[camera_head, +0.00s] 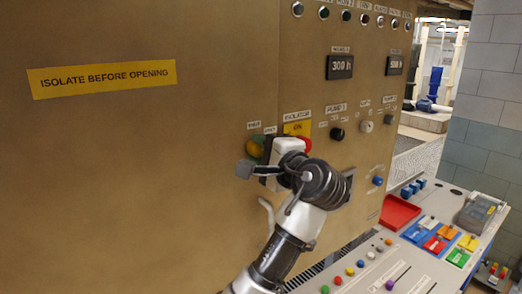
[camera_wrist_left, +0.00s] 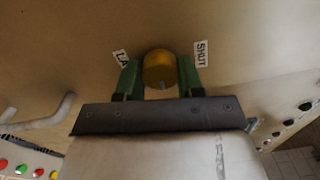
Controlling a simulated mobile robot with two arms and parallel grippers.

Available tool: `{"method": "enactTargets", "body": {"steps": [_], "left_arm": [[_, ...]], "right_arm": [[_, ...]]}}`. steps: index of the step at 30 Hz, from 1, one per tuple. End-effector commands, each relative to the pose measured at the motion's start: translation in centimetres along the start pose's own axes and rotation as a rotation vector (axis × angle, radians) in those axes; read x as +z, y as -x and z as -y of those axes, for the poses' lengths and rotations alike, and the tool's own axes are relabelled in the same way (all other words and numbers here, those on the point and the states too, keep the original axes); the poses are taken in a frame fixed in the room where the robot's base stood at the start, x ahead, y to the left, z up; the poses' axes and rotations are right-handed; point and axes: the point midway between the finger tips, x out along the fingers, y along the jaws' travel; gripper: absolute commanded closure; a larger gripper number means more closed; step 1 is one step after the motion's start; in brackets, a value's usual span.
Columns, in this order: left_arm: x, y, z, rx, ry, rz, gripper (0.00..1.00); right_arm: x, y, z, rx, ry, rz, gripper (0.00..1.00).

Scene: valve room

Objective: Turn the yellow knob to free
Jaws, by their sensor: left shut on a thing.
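The yellow knob (camera_wrist_left: 158,68) is a round knob on the tan panel, with a small pointer mark on its lower edge in the left wrist view. White labels flank it: one reads "SHUT" (camera_wrist_left: 200,52) on the right, and one on the left (camera_wrist_left: 121,57) is partly covered, with "LA" showing. My left gripper (camera_wrist_left: 159,76) is shut on the knob, a green fingertip on each side. In the head view my left gripper (camera_head: 256,148) is at the panel and largely hides the knob. My right gripper is not in view.
A yellow "ON" plate (camera_head: 297,128) and a red knob (camera_head: 305,144) sit just right of my gripper. A black knob (camera_head: 337,133) is further right. A pale curved handle (camera_head: 267,213) sticks out below. A console with a red tray (camera_head: 399,212) stands at the lower right.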

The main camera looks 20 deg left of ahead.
Motion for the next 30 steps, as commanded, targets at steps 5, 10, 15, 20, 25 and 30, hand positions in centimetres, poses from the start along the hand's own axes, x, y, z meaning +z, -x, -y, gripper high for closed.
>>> {"method": "enactTargets", "body": {"steps": [5,10,15,20,25,30], "left_arm": [[0.0,0.0,0.0,-0.001,-0.007,-0.002,0.86],[0.0,0.0,0.0,-0.001,-0.007,-0.001,0.86],[0.0,0.0,0.0,-0.001,-0.006,-0.001,0.41],[0.0,0.0,0.0,0.000,-0.005,0.000,0.37],[-0.1,0.2,-0.1,0.000,-0.004,-0.001,0.37],[-0.2,2.2,-0.5,0.000,-0.002,-0.003,0.37]], "right_arm": [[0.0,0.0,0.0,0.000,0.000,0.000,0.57],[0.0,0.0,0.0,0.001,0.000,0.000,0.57],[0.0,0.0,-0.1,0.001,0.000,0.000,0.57],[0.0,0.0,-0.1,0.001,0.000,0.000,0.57],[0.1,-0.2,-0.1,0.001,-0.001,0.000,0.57],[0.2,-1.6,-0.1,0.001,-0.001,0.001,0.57]]}}
